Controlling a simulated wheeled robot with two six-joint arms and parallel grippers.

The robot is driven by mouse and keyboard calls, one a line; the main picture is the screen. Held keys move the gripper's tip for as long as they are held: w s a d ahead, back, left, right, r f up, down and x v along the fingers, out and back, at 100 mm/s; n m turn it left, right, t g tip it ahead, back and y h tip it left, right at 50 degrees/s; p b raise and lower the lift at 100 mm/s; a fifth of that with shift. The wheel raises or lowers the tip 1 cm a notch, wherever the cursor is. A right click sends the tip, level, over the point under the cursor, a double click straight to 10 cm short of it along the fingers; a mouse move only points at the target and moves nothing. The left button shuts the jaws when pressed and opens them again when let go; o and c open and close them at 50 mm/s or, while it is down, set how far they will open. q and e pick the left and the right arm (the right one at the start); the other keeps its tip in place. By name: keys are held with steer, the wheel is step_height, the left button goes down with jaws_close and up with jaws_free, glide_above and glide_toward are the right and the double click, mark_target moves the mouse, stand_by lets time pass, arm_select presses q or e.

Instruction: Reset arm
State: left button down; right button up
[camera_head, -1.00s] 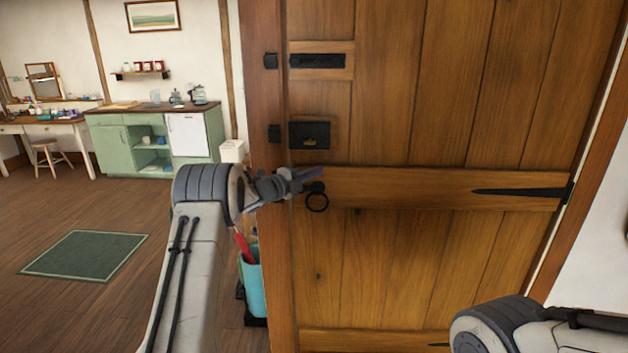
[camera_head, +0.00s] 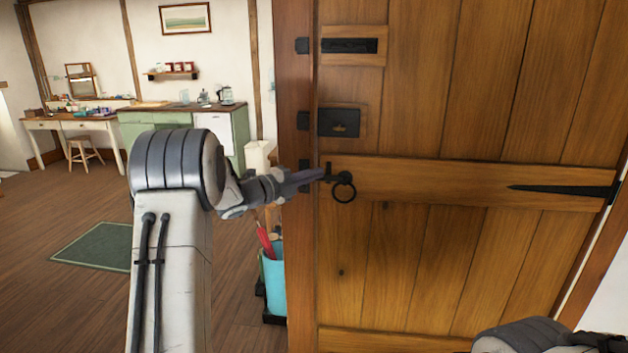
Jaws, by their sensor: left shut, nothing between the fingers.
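My left arm rises in the lower left of the head view and bends toward the wooden door (camera_head: 440,120). My left gripper (camera_head: 318,176) is shut and empty. In the picture it overlaps the door's left edge, beside the black ring handle (camera_head: 344,190); I cannot tell whether it touches the handle.
A teal bin (camera_head: 273,280) with a red object stands left of the door frame. Behind are a green cabinet (camera_head: 145,126), a desk (camera_head: 110,126), a stool (camera_head: 84,150) and a green rug (camera_head: 100,246). Bare wooden floor (camera_head: 60,310) lies to the left.

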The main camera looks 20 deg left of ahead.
arm_select(q)
steer(key=s+d+n+g+y+p, duration=0.25)
steer(key=d+n, duration=0.25)
steer(key=d, duration=0.3)
steer(key=s+d+n+g+y+p, duration=0.1)
steer(key=s+d+n+y, duration=0.35)
steer(key=d, duration=0.45)
steer(key=s+d+f+n+g+p, duration=0.1)
steer(key=s+d+f+n+g, duration=0.1)
steer(key=s, duration=1)
steer(key=s+d+f+n+g+p, duration=0.1)
steer(key=s+d+f+n+g, duration=0.2)
steer(key=s, duration=1)
steer(key=s+d+f+n+g+p, duration=0.1)
steer(key=s+d+f+n+g, duration=0.1)
steer(key=s+f+g, duration=0.2)
steer(key=s+g, duration=0.3)
steer(key=s, duration=0.5)
steer(key=shift+s+d+y, duration=0.25)
steer(key=shift+s+y, duration=0.15)
